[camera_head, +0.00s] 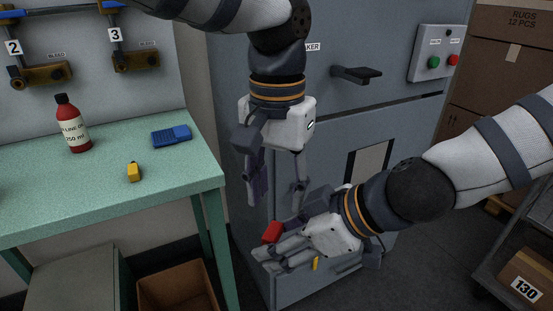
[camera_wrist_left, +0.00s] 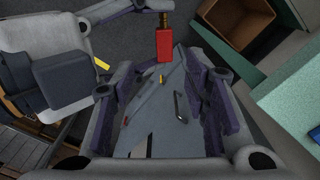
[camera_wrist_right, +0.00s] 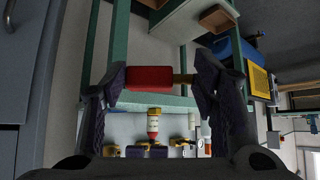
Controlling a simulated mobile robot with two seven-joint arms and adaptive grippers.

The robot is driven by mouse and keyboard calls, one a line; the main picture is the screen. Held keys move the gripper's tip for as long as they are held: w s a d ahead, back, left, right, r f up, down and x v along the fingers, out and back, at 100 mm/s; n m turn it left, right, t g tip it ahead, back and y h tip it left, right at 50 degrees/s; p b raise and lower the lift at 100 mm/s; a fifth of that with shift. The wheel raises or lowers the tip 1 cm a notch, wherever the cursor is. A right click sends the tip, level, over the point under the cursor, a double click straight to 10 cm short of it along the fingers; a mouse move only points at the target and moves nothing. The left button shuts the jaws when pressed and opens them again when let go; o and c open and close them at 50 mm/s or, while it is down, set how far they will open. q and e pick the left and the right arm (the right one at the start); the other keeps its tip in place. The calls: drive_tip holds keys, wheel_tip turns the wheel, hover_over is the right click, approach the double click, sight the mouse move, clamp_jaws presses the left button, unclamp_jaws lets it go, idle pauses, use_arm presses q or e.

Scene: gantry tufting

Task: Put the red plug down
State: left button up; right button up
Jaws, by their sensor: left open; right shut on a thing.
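The red plug (camera_head: 271,232) is held at the tips of my right gripper (camera_head: 275,247), low in front of the grey cabinet. In the right wrist view the plug (camera_wrist_right: 148,77) lies crosswise between the fingers, its thin brass-coloured end toward the right finger. The plug also shows at the top of the left wrist view (camera_wrist_left: 164,46). My left gripper (camera_head: 277,190) is open and empty, pointing down, just above the plug and my right gripper. Its spread fingers (camera_wrist_left: 163,100) frame the cabinet front in the left wrist view.
The green table (camera_head: 70,195) at left carries a red bottle (camera_head: 74,126), a blue device (camera_head: 171,136) and a yellow item (camera_head: 134,171), with free room around them. A cardboard box (camera_head: 178,290) stands below. The grey cabinet (camera_head: 345,110) stands behind my grippers; a cart (camera_head: 505,250) is at right.

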sight(277, 229)
use_arm(q)
wheel_tip(277, 229, down, 7)
drive_tip(key=shift+r, duration=0.1)
drive_tip(key=shift+c, duration=0.3)
clamp_jaws()
use_arm(e)
drive_tip(key=o, duration=1.2)
